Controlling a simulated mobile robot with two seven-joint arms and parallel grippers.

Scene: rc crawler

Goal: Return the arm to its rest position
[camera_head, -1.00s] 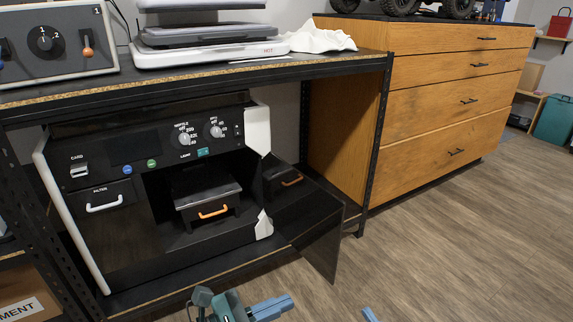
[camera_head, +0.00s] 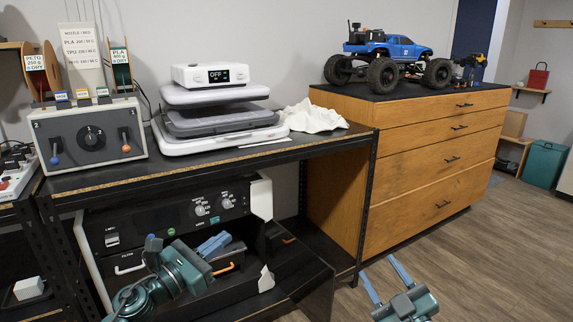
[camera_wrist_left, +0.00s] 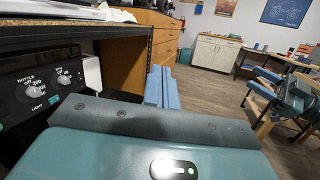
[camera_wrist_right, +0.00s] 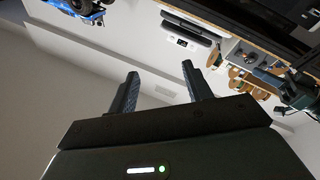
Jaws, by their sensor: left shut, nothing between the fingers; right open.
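My left gripper (camera_head: 214,244) is shut and empty, in front of the open black machine on the lower shelf. Its closed blue fingers also show in the left wrist view (camera_wrist_left: 161,88). My right gripper (camera_head: 384,281) is open and empty over the wood floor, below the drawer cabinet. Its two spread fingers show in the right wrist view (camera_wrist_right: 160,85). My left arm hides part of the machine's front and its inner drawer with the orange handle (camera_head: 224,268).
The black machine (camera_head: 126,238) stands under the bench, its dark door (camera_head: 305,282) swung open to the right. The bench (camera_head: 230,160) holds a switch box (camera_head: 88,138) and a white device (camera_head: 210,75). A blue crawler (camera_head: 385,50) stands on the wooden cabinet (camera_head: 430,160). Floor at right is clear.

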